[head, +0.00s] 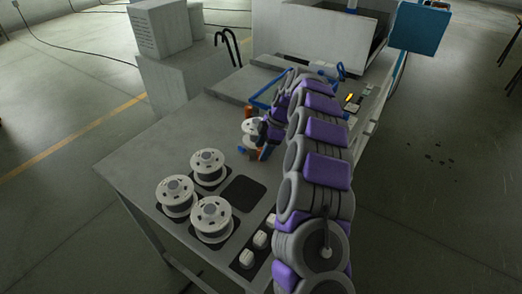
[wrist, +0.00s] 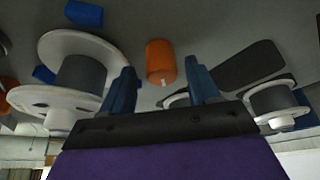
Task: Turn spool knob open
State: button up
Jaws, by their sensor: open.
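An orange cylinder with a small white mark, which looks like the spool knob (wrist: 160,60), shows in the wrist view between and beyond my fingertips. A visible gap separates it from each blue finger. My gripper (wrist: 162,76) is open and empty. In the head view an orange piece (head: 252,154) shows low beside my blue fingertip (head: 265,152), in front of a white spool (head: 251,127). That spool, with a grey core, fills the left of the wrist view (wrist: 80,78). My arm hides part of this area in the head view.
Three white spools (head: 208,167) stand on dark pads at the table's front, beside an empty dark pad (head: 242,192). White switches (head: 260,240) sit nearby. A blue frame (head: 270,95) and a machine (head: 310,35) stand behind. The table's left part is clear.

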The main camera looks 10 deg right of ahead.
jog(key=p+v, duration=0.3)
jog(key=v, duration=1.2)
jog(key=shift+d+r+p, duration=0.2)
jog(key=shift+r+p, duration=0.05)
jog(key=shift+p, duration=0.1)
